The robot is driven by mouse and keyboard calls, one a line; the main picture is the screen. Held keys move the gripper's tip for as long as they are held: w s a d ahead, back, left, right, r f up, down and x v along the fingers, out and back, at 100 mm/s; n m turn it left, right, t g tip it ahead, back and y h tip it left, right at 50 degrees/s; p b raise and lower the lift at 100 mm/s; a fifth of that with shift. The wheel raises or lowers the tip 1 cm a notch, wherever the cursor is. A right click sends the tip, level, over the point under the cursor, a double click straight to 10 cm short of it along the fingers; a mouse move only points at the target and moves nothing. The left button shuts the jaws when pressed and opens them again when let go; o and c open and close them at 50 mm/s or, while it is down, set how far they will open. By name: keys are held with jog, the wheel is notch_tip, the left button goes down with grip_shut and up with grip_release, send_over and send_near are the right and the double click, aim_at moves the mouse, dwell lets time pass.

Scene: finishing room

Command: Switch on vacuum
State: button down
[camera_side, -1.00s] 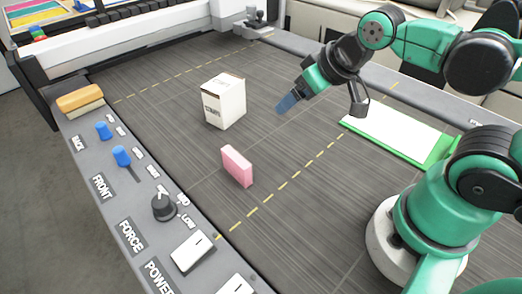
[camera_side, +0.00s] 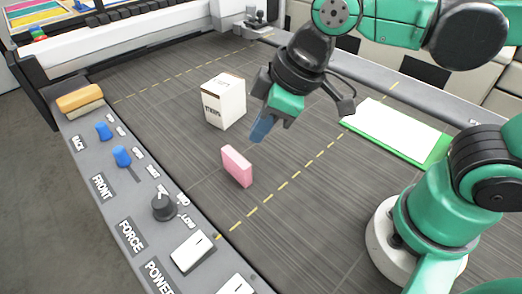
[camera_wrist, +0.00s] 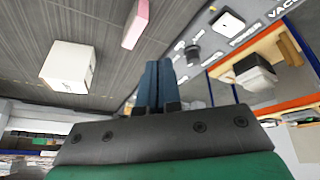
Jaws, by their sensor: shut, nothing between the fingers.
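The control panel (camera_side: 130,205) runs along the left of the bed. A white rocker switch (camera_side: 193,252) sits beside the POWER label; it also shows in the wrist view (camera_wrist: 228,21). Another white switch (camera_side: 236,285) is cut off by the bottom edge of the side view. My gripper (camera_side: 259,132) is shut and empty above the bed, behind the pink block and well apart from the panel. Its blue fingers (camera_wrist: 155,75) are together.
A pink block (camera_side: 237,166) and a white box (camera_side: 225,101) stand on the bed. The panel also carries a black knob (camera_side: 164,207), blue sliders (camera_side: 121,156) and a tan block (camera_side: 80,98). A white sheet on a green board (camera_side: 398,129) lies right.

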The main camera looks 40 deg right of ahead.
jog(key=s+a+r+n+g, duration=0.1)
jog(key=s+a+n+g, duration=0.3)
jog(key=s+a+n, duration=0.5)
jog(key=shift+a+r+n, duration=0.4)
jog(key=shift+a+n, duration=0.2)
jog(key=shift+a, duration=0.5)
send_near(237, 287)
jog(key=x, duration=0.5)
jog(key=shift+a+f, duration=0.15)
jog(key=shift+a, duration=0.2)
jog(key=shift+d+f, duration=0.15)
jog(key=shift+f, duration=0.7)
